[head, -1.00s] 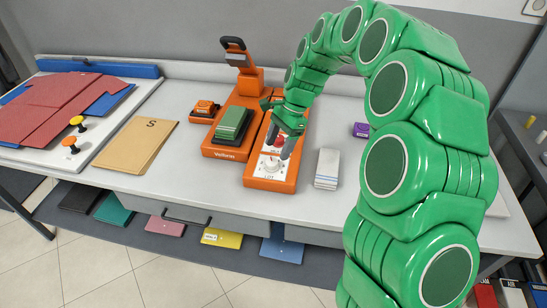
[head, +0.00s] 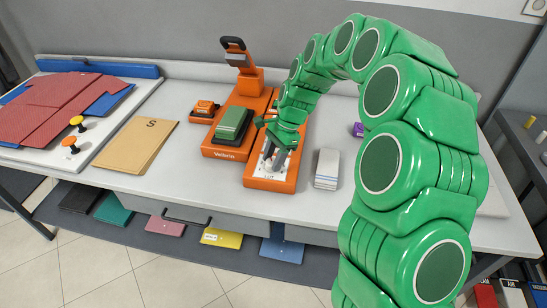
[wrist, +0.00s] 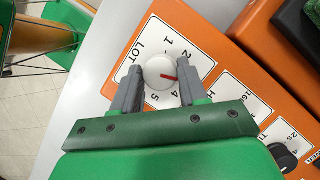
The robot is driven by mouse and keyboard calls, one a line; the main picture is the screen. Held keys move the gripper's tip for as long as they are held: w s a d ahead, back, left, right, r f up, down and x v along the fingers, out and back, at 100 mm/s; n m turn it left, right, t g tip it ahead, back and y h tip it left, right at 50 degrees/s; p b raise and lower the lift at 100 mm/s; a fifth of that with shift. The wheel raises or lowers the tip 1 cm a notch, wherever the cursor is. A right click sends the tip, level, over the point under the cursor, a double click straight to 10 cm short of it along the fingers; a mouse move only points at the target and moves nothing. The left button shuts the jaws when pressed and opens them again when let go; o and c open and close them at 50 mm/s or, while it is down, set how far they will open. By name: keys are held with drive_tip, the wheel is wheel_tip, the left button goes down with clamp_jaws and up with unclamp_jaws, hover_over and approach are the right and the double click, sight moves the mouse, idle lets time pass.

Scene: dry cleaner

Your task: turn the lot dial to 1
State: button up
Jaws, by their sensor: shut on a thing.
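The lot dial (wrist: 160,71) is a round white knob with a red pointer mark, on a white plate printed LOT with 1, 2, 4 and 5 visible around it. The red mark points right in the wrist view, between 2 and 4, toward a spot covered by a finger. My gripper (wrist: 159,78) has one grey finger on each side of the knob and is shut on it. In the head view my gripper (head: 275,162) is down over the front of the orange control box (head: 268,184) and hides most of the dial.
A black knob (wrist: 284,157) sits on a neighbouring plate of the same box. The orange press (head: 222,153) with a green pad stands left of it. A white stack (head: 327,168) lies to the right, a tan envelope (head: 135,145) to the left.

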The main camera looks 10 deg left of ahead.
drive_tip(key=shift+n, duration=0.4)
drive_tip(key=shift+c, duration=0.4)
drive_tip(key=n, duration=0.2)
drive_tip(key=n+g+h, duration=0.1)
drive_tip(key=n, duration=0.1)
drive_tip(key=shift+w+h, duration=0.15)
drive_tip(key=shift+h, duration=0.15)
drive_tip(key=n+h, duration=0.1)
drive_tip(key=n, duration=0.3)
drive_tip(key=shift+a+n+h, duration=0.2)
drive_tip(key=shift+n+h, duration=0.1)
drive_tip(key=shift+h, duration=0.1)
drive_tip(key=n, duration=0.2)
drive_tip(key=n+h, duration=0.1)
drive_tip(key=n, duration=0.1)
drive_tip(key=shift+a+h, duration=0.1)
drive_tip(key=shift+h, duration=0.2)
drive_tip(key=n+t+h, duration=0.1)
drive_tip(key=n, duration=0.3)
drive_tip(key=shift+a, duration=0.1)
drive_tip(key=shift+n, duration=0.4)
drive_tip(key=o, duration=1)
drive_tip(key=shift+r, duration=0.1)
drive_tip(key=shift+h, duration=0.3)
drive_tip(key=shift+v, duration=3.8)
